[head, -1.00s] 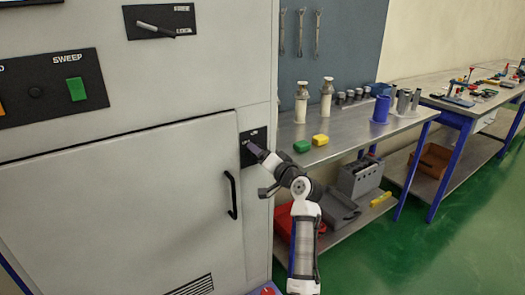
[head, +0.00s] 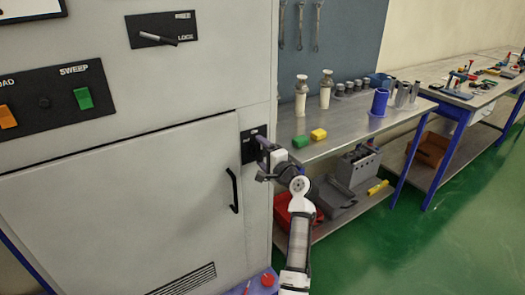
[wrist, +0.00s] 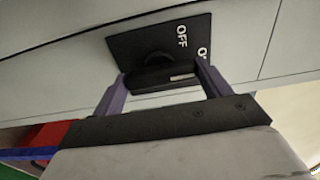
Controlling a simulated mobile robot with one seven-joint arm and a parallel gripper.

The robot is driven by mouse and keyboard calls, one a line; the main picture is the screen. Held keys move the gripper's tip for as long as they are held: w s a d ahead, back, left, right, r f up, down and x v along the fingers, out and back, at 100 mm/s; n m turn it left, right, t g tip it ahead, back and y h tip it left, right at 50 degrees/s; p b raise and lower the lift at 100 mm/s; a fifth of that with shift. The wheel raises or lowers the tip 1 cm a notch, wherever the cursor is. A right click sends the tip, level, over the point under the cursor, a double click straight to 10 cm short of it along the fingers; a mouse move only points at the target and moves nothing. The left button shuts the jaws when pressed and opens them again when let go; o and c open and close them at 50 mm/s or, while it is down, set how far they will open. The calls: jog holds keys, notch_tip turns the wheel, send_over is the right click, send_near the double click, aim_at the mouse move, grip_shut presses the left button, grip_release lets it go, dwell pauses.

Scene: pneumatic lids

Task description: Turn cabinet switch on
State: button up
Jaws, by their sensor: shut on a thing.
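The cabinet switch is a black knob (wrist: 160,77) with a white mark, on a black plate (wrist: 130,42) with white lettering. One label reads OFF; a second, beginning with O, is partly cut off from sight. In the head view the plate (head: 247,153) sits on the narrow right part of the cabinet front, right of the door handle. My gripper (wrist: 162,85) has its two purple fingers on either side of the knob, shut on it. In the head view my gripper (head: 262,141) is against the plate and hides much of it. The knob's exact setting is hard to tell.
The grey cabinet door (head: 120,200) has a black handle (head: 234,190) left of my arm. A lever (head: 160,38) and a SWEEP button (head: 83,98) are above. A workbench (head: 350,125) with green and yellow blocks stands close on the right.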

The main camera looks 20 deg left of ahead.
jog(key=shift+f, duration=0.1)
dwell(0.4)
jog(key=o, duration=1)
jog(key=b+v, duration=0.3)
jog(key=v, duration=1.1)
jog(key=shift+b, duration=0.35)
